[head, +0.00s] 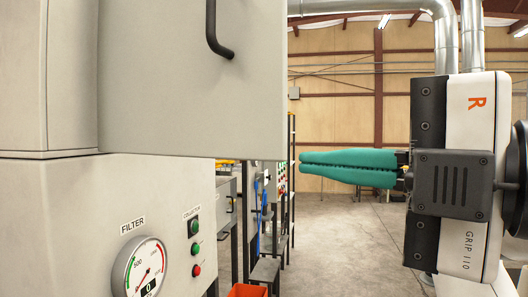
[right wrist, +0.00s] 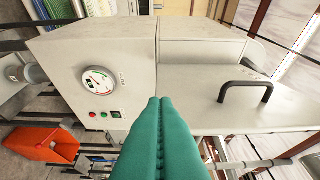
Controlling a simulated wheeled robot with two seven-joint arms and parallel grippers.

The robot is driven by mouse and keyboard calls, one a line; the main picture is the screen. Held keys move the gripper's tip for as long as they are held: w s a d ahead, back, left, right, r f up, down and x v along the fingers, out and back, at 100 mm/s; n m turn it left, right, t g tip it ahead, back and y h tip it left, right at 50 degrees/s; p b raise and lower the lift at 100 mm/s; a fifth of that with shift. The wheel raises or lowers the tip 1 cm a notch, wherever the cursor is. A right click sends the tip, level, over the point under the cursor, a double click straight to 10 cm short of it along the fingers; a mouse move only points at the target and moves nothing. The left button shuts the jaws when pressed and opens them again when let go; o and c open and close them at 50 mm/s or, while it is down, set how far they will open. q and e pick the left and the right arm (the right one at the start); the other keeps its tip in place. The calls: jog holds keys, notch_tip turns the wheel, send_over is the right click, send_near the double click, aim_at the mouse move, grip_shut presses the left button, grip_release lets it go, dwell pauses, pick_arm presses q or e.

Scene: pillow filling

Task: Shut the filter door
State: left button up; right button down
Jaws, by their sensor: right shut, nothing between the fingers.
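The filter door (head: 150,110) is a large pale grey panel with a black bar handle (head: 213,35). It stands open, with its right edge reaching past the cabinet (head: 75,225) below it. In the right wrist view the door (right wrist: 200,85) and its handle (right wrist: 247,90) lie right of the fingertips. My right gripper (head: 302,162) has green fingers, shut and empty, pointing left. Its tips are just right of the door's lower right corner; I cannot tell whether they touch. The tips also show in the right wrist view (right wrist: 160,99). My left gripper is out of view.
The cabinet front carries a round gauge (head: 145,272), a green button (head: 194,227) and a red button (head: 196,270). An orange bin (right wrist: 45,143) stands on the floor beside it. Open concrete floor (head: 340,225) lies beyond my right gripper.

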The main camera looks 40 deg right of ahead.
aim_at(265, 155)
jog(key=w+p, duration=0.1)
jog(key=w, duration=0.2)
jog(key=w+p, duration=0.1)
jog(key=w, duration=0.3)
jog(key=w+p, duration=0.2)
jog(key=w, duration=0.2)
jog(key=shift+d, duration=0.7)
jog(key=shift+w+a, duration=0.15)
jog(key=shift+d, duration=0.2)
